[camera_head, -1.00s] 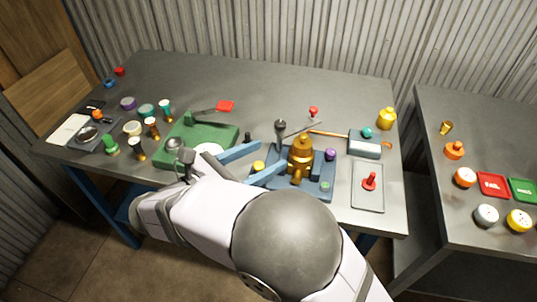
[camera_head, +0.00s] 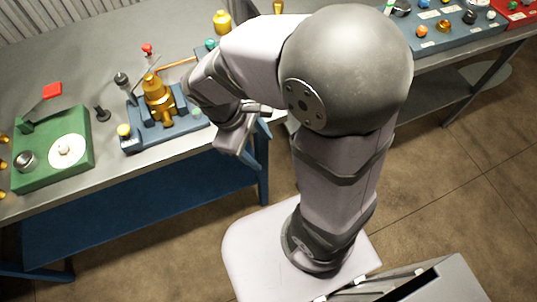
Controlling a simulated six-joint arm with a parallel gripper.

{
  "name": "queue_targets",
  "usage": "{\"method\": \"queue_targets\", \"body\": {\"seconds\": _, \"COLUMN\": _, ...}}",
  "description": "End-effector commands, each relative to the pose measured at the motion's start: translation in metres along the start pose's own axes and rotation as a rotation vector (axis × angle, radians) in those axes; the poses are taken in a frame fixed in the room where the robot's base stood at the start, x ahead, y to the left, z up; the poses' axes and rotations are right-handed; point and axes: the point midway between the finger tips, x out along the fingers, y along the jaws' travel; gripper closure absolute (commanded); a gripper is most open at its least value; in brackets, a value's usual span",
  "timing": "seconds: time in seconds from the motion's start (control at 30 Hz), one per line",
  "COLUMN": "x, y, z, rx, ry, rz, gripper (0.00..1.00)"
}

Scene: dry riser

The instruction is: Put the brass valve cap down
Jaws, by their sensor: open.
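A brass valve (camera_head: 157,97) stands upright on a blue base (camera_head: 135,145) on the grey workbench. Its top is rounded, and I cannot tell whether that is a separate cap. A small brass piece (camera_head: 278,7) shows at the top edge of the picture; its identity is unclear. My gripper (camera_head: 246,124) is right of the valve and apart from it, near the bench's front right edge. It is open, and I see nothing held in it. My arm hides part of the bench behind it, and the fingertips are hard to make out.
A green fixture (camera_head: 82,172) with a white disc stands left of the blue base. A black peg (camera_head: 102,114) is between them. A yellow bottle-shaped object (camera_head: 222,19) stands behind. A blue panel with knobs (camera_head: 462,33) is at the upper right.

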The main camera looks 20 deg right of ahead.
Motion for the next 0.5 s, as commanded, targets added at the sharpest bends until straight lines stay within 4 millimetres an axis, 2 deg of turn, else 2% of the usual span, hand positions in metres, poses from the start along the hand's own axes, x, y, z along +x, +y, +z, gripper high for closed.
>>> {"method": "queue_targets", "body": {"seconds": 0.03, "x": 0.007, "y": -0.003, "z": 0.010, "rx": 0.144, "ry": 0.039, "rz": -0.060, "gripper": 0.44}}
{"method": "queue_targets", "body": {"seconds": 0.1, "x": 0.013, "y": -0.008, "z": 0.016, "rx": 0.330, "ry": 0.092, "rz": -0.133, "gripper": 0.44}}
{"method": "queue_targets", "body": {"seconds": 0.2, "x": 0.019, "y": -0.011, "z": 0.020, "rx": 0.546, "ry": 0.149, "rz": -0.208, "gripper": 0.44}}
{"method": "queue_targets", "body": {"seconds": 0.33, "x": 0.023, "y": -0.012, "z": 0.023, "rx": 0.724, "ry": 0.193, "rz": -0.263, "gripper": 0.44}}
{"method": "queue_targets", "body": {"seconds": 0.5, "x": 0.024, "y": -0.012, "z": 0.024, "rx": 0.801, "ry": 0.212, "rz": -0.285, "gripper": 0.44}}
